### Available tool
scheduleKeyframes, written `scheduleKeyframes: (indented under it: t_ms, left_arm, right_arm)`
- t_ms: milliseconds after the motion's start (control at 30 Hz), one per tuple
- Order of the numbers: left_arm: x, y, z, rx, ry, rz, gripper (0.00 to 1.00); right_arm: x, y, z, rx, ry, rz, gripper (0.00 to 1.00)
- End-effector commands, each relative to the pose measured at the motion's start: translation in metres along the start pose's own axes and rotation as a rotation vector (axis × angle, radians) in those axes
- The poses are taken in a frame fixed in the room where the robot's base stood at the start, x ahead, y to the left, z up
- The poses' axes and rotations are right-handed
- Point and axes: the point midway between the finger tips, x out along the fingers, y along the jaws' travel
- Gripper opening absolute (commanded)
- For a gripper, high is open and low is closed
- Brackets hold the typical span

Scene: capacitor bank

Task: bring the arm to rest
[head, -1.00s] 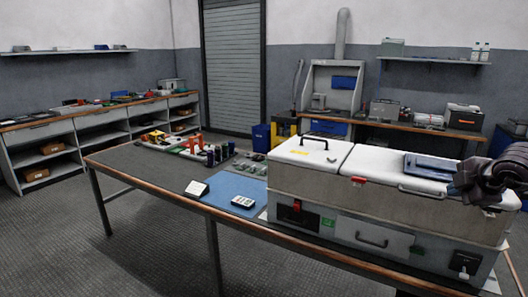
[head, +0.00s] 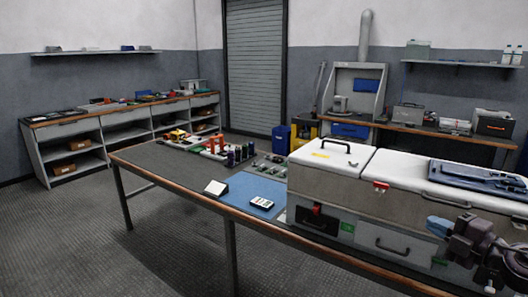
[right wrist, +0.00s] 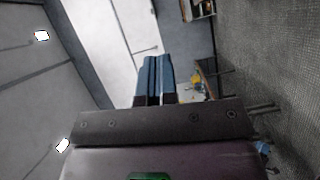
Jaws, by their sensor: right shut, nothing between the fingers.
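My right gripper (head: 433,223) is at the lower right of the head view, in front of the grey-white case (head: 335,190). Its blue fingers show side by side, shut and empty, in the right wrist view (right wrist: 152,62). The dark wrist behind it covers part of the case front. I cannot tell how far the fingers are from the case. My left gripper is not in view.
The case stands on the long workbench (head: 165,165), with a dark blue flat item (head: 470,177) on its lid. The bench also bears a blue mat (head: 238,192), a white meter (head: 262,201) and several dark cylinders (head: 240,153). Open floor (head: 75,235) lies at left.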

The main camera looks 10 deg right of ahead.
Motion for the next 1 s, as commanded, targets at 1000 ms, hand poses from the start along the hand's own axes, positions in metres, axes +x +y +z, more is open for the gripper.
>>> scheduleKeyframes:
  t_ms: [1000]
  left_arm:
    - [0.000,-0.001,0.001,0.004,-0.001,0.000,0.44]
  right_arm:
    - [-0.133,-0.347,-0.182,1.352,-0.679,-0.108,0.00]
